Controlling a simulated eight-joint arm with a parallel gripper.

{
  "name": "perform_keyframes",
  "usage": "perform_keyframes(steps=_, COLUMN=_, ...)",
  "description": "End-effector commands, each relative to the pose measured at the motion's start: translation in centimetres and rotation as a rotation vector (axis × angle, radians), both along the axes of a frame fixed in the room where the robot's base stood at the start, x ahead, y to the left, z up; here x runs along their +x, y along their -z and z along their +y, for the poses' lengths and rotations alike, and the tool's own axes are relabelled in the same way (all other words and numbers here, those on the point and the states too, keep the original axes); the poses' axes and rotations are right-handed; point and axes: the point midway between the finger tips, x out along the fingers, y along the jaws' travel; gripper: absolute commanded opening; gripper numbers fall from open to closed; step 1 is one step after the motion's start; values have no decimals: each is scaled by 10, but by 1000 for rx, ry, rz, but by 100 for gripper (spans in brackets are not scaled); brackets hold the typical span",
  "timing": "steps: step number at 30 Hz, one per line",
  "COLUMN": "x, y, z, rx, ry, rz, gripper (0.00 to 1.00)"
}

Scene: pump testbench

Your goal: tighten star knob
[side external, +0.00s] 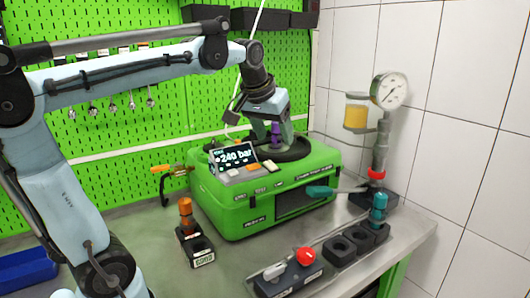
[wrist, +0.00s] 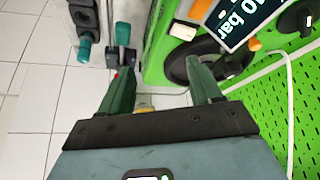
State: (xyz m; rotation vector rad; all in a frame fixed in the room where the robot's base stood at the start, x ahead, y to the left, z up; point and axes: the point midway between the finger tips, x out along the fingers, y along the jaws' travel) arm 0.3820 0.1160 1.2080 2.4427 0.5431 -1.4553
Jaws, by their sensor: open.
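My gripper (side external: 277,138) is over the top of the green pump case (side external: 262,217), beside the black round disc (side external: 297,152) on it. In the wrist view its two fingers (wrist: 158,68) stand wide apart, with nothing held between them. One finger overlaps the black disc (wrist: 178,70) in that view; I cannot tell whether they touch. A small purple part (side external: 275,130) shows at the gripper in the side view; I cannot tell if it is a finger or a knob. No star shape is clear in either view, so I cannot pick out the star knob for certain.
A display (side external: 233,156) reading 240 bar stands on the case. A gauge (side external: 389,90) on a post with a teal lever (side external: 322,191) is at right. A red button box (side external: 305,257), black blocks and an orange-handled tool (side external: 186,208) are in front. Green pegboard stands behind.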

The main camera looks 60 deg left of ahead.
Motion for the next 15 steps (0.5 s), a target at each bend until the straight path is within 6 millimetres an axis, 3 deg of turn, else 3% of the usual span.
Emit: perform_keyframes(steps=15, x=-40, y=60, z=-63, rx=23, ry=219, rz=-56, gripper=64)
